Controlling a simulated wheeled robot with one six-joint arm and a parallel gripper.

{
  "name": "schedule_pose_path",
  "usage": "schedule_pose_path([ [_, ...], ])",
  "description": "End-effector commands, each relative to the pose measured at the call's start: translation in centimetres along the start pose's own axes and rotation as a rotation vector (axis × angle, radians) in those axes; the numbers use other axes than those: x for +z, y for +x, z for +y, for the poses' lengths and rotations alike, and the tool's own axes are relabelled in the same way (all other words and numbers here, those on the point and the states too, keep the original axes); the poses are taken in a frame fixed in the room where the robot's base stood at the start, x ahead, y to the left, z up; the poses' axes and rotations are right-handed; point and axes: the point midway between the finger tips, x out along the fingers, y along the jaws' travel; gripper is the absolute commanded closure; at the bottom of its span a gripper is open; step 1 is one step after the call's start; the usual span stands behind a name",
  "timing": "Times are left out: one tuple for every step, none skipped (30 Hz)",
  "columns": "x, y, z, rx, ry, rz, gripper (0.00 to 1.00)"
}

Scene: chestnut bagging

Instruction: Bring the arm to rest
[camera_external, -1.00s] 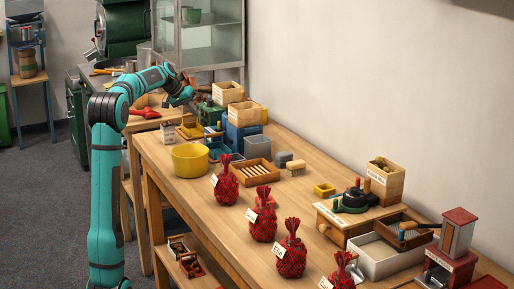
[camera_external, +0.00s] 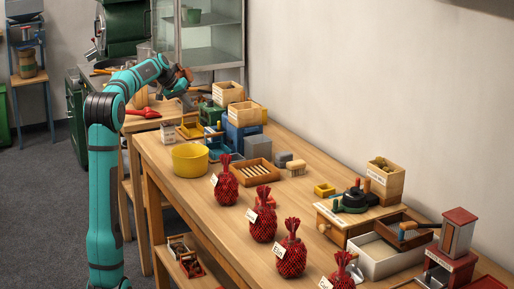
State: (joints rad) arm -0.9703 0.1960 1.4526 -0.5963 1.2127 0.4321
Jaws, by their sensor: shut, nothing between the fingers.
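My teal arm rises at the left of the external view and bends over toward the back end of the long table (camera_external: 292,200). My gripper (camera_external: 187,98) is at the end of the arm, small in the picture, above the far left end of the table near the yellow tray. It is shut and holds nothing. Several red net bags with tied tops and white tags stand in a row along the table's front side, among them one bag (camera_external: 226,184) nearest my gripper and another bag (camera_external: 263,220) further right.
A glass cabinet (camera_external: 212,35) stands behind. A wooden chest, a white tray (camera_external: 382,259) and a red-topped device (camera_external: 459,233) fill the right end.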

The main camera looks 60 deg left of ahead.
Motion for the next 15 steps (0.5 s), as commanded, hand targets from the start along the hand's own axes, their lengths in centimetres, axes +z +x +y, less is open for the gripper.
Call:
schedule_pose_path([
  [0.3, -0.1, 1.2, -0.005, 0.011, 0.005, 1.00],
  [0.6, -0.2, 2.0, -0.010, 0.017, 0.010, 1.00],
  [1.0, -0.3, 3.3, -0.018, 0.030, 0.018, 1.00],
  [1.4, -0.3, 4.3, -0.024, 0.039, 0.025, 1.00],
  [1.8, -0.5, 5.5, -0.031, 0.049, 0.034, 1.00],
  [2.5, -0.6, 7.1, -0.042, 0.063, 0.045, 1.00],
  [3.0, -0.7, 8.3, -0.048, 0.074, 0.055, 1.00],
  [3.6, -0.8, 9.4, -0.055, 0.085, 0.066, 1.00],
  [4.3, -1.0, 11.0, -0.064, 0.101, 0.079, 1.00],
  [4.9, -1.1, 12.0, -0.070, 0.110, 0.089, 1.00],
  [5.5, -1.3, 13.2, -0.075, 0.123, 0.101, 1.00],
  [6.4, -1.5, 14.5, -0.082, 0.138, 0.115, 1.00],
  [7.0, -1.7, 15.5, -0.087, 0.150, 0.128, 1.00],
  [7.7, -1.9, 16.5, -0.091, 0.160, 0.139, 1.00],
  [8.6, -2.1, 17.8, -0.096, 0.176, 0.155, 1.00],
])
